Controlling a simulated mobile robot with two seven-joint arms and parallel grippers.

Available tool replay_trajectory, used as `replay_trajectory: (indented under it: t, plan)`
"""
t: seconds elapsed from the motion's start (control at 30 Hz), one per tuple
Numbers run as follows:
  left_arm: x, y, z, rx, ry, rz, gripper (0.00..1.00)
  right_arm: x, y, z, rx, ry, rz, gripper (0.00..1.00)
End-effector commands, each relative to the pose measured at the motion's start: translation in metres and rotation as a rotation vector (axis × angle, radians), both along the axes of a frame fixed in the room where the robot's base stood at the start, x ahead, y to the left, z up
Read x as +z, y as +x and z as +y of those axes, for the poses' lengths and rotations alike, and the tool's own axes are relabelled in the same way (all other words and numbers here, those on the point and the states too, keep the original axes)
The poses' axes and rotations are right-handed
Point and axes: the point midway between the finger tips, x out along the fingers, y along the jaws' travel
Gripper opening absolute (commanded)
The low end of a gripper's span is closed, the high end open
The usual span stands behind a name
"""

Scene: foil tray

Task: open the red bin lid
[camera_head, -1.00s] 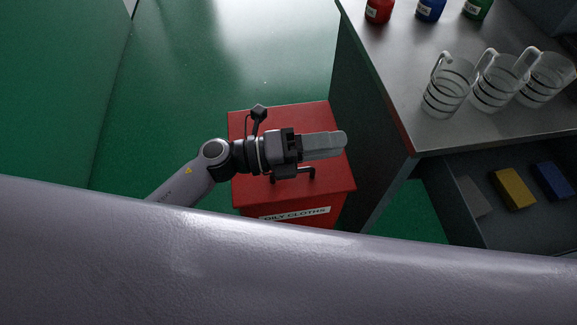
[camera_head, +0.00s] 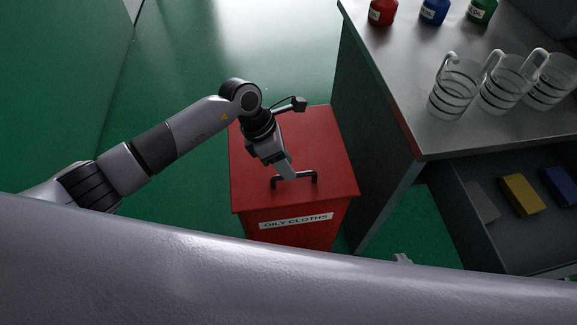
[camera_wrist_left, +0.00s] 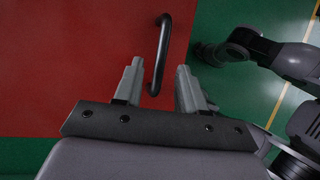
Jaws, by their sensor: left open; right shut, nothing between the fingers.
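The red bin (camera_head: 300,150) stands on the floor with its flat lid down, a white "OILY CLOTHS" label on its front. A black bar handle (camera_head: 294,177) is fixed on the lid near the front edge. My left gripper (camera_head: 285,172) points down over the handle, jaws open. In the left wrist view the handle (camera_wrist_left: 163,45) shows between the two grey fingers (camera_wrist_left: 160,68); I cannot tell whether they touch it. Only a small pale part of my right gripper (camera_head: 403,258) shows, low and right of the bin; its fingers look shut and empty.
A grey bench (camera_head: 400,80) stands right of the bin, with several glass mugs (camera_head: 455,90) and coloured bottles (camera_head: 434,11) on top. Its open drawer (camera_head: 490,235) holds a yellow block (camera_head: 521,195) and a blue block (camera_head: 560,186). Green floor lies behind and left.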

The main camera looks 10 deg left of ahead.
Motion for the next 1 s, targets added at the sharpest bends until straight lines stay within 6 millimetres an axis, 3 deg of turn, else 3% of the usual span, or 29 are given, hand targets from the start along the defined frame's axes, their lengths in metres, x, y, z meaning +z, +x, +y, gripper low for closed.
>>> replay_trajectory:
  t: [0.17, 0.47, 0.6, 1.0]
  plan:
    - [-0.016, -0.001, -0.008, 0.001, -0.002, 0.001, 0.40, -0.001, 0.000, 0.000, 0.000, 0.000, 0.000, 0.00]
    - [-0.019, -0.001, -0.009, 0.001, -0.003, 0.000, 0.40, -0.001, 0.001, 0.000, 0.000, 0.000, 0.000, 0.00]
    - [-0.018, -0.001, -0.009, 0.001, -0.003, 0.000, 0.00, 0.000, 0.001, 0.000, -0.001, -0.001, 0.000, 0.00]
    - [-0.009, 0.003, -0.008, 0.003, -0.014, 0.031, 0.00, -0.004, 0.001, 0.000, -0.001, 0.000, 0.000, 0.00]
